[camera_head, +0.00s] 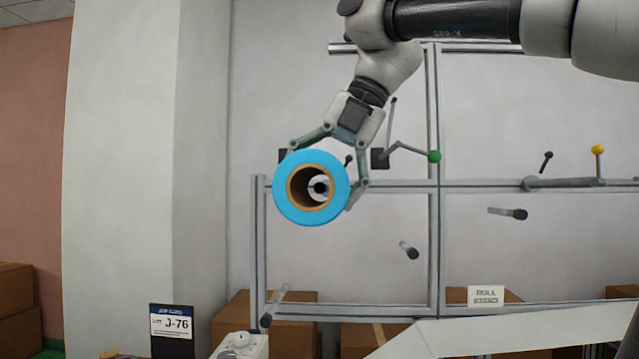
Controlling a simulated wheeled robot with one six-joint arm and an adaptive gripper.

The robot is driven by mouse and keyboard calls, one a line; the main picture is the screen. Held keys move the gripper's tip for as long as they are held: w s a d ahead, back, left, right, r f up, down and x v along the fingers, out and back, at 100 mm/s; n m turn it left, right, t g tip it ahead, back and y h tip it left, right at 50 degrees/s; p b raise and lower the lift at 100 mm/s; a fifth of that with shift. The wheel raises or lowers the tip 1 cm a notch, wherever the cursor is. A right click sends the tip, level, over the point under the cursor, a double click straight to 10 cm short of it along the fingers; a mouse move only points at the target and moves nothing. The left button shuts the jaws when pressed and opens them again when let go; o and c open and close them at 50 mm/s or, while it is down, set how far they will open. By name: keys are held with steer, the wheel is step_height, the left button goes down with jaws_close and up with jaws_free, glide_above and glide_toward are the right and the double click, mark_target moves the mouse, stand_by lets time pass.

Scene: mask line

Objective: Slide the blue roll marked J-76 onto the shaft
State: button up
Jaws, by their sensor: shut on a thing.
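The blue roll (284,203) with a brown core is in the upper middle of the head view, its open end facing me. My gripper (317,178) reaches down from above and is shut on the roll, one finger at its upper left and one at its right. A dark round shaft end (320,187) shows through the core, right of its centre. I cannot tell whether the shaft is inside the core or behind it.
A grey metal frame (434,240) stands behind the roll, with several other bars, such as one with a dark tip (410,250). A crank with a green knob (434,156) is close to the right of my gripper. Cardboard boxes (292,340) stand low behind.

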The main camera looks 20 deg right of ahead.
steer(key=shift+w+d, duration=0.3)
steer(key=shift+w, duration=0.45)
steer(key=shift+w+d, duration=0.35)
steer(key=shift+w, duration=0.45)
steer(key=shift+w+d, duration=0.3)
steer(key=shift+w, duration=0.45)
steer(key=shift+w+d, duration=0.3)
steer(key=shift+w, duration=0.45)
steer(key=shift+w+d, duration=0.35)
steer(key=shift+w, duration=0.45)
steer(key=shift+w+d, duration=0.3)
steer(key=shift+w, duration=0.45)
steer(key=shift+w+d, duration=0.3)
steer(key=shift+w, duration=0.45)
steer(key=shift+w+d, duration=0.35)
steer(key=shift+w, duration=0.45)
steer(key=shift+w+d, duration=0.3)
steer(key=shift+w, duration=0.45)
steer(key=shift+w+d, duration=0.3)
steer(key=shift+w, duration=0.45)
steer(key=shift+w+d, duration=0.35)
steer(key=shift+w, duration=0.45)
steer(key=shift+w+d, duration=0.3)
steer(key=shift+w, duration=0.45)
steer(key=shift+w, duration=0.1)
